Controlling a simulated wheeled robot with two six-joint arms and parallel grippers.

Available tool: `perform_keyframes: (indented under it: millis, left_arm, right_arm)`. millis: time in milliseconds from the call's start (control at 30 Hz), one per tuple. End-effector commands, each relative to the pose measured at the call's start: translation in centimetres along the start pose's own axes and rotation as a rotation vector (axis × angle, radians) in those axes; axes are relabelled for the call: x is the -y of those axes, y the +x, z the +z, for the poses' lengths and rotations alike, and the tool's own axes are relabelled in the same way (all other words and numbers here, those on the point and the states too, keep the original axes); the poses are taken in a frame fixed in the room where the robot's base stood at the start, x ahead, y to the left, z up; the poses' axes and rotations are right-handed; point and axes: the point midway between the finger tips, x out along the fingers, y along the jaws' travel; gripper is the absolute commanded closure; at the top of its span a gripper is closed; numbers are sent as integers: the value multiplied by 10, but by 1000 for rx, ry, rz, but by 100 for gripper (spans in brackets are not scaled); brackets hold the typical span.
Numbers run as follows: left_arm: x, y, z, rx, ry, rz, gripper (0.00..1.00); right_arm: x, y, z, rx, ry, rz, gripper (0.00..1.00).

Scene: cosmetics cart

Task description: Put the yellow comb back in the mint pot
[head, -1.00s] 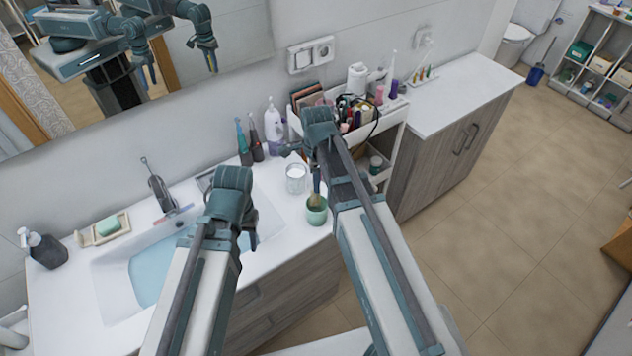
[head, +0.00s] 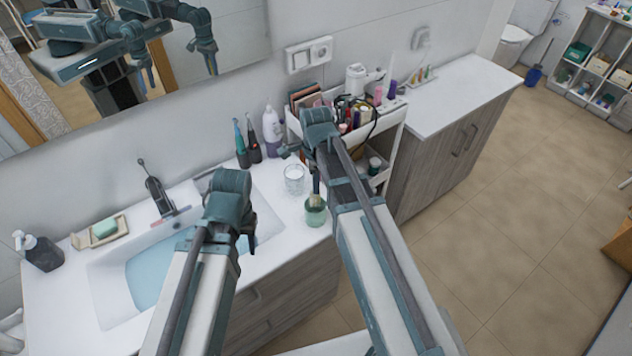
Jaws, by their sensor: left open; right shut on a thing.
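The mint pot (head: 316,216) stands on the white counter near its front right corner, beside my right forearm. A small pale yellowish piece, which I take for the yellow comb (head: 315,201), shows at the pot's mouth, below my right fingers. My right gripper (head: 316,182) points down over the pot and is shut on the comb. The comb's lower part is hidden by the pot wall, so I cannot tell how deep it sits. My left gripper (head: 249,241) is open and empty over the right edge of the sink.
A clear glass (head: 294,180) stands just behind the pot. Bottles (head: 271,132) stand by the wall. A crowded cosmetics cart (head: 397,122) is to the right. The sink (head: 110,290), a soap dish (head: 101,233) and a dark dispenser (head: 43,252) are at the left.

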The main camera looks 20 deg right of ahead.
Motion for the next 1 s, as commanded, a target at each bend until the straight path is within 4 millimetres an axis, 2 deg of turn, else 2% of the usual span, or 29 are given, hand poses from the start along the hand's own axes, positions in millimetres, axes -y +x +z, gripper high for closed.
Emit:
perform_keyframes:
  millis: [1000]
  left_arm:
    - [-2,22,-1,0,0,0,50]
  right_arm:
    - [-5,22,3,0,0,0,100]
